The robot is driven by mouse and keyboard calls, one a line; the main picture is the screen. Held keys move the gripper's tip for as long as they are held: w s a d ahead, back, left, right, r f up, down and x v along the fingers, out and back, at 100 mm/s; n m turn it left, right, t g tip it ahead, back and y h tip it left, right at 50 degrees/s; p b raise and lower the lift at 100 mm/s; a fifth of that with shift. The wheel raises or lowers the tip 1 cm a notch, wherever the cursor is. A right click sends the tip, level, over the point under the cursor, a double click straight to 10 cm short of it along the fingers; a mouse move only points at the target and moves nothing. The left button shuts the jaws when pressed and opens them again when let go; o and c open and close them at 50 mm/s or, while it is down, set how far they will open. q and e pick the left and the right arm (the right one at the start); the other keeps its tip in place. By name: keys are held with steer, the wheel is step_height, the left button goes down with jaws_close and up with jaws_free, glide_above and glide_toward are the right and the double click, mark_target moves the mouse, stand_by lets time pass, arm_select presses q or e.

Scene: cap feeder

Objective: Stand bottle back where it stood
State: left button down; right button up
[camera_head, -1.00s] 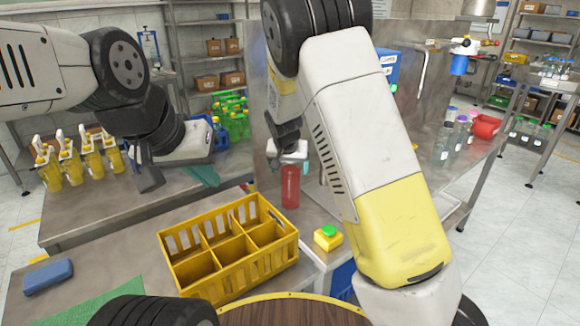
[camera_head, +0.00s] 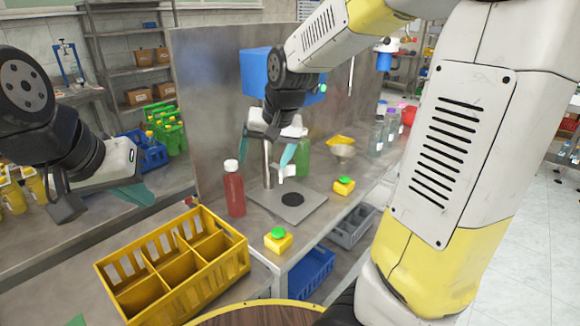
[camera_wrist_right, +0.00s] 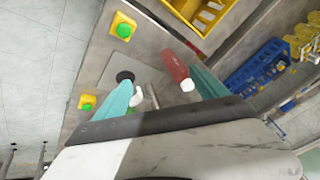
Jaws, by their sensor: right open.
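A red bottle (camera_head: 235,193) with a white cap stands upright beside the grey plate of the cap feeder (camera_head: 290,205). It also shows in the right wrist view (camera_wrist_right: 173,65), between the fingers' directions but apart from them. A green bottle (camera_head: 303,158) stands behind the feeder, partly hidden by my right gripper. My right gripper (camera_head: 268,148) is open and empty, its teal fingers spread above the plate; they also frame the right wrist view (camera_wrist_right: 162,94). My left gripper (camera_head: 98,203) hangs at the left over the back bench; its finger gap is unclear.
An empty yellow crate (camera_head: 240,252) with several compartments stands in front. Two yellow button boxes with green tops (camera_head: 278,241) (camera_head: 344,187) stand by the plate. A grey upright panel (camera_head: 205,110) rises behind. Clear bottles (camera_head: 378,135) stand at the right.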

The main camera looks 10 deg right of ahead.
steer(key=s+d+r+n, duration=0.1)
steer(key=s+d+r, duration=0.1)
steer(key=s, duration=0.7)
steer(key=s+d+r+t, duration=0.1)
steer(key=s+d+r, duration=0.1)
steer(key=s, duration=0.6)
steer(key=shift+s+d+r+n, duration=0.35)
steer(key=shift+d+r+n, duration=0.05)
steer(key=shift+d, duration=0.35)
stand_by(0.3)
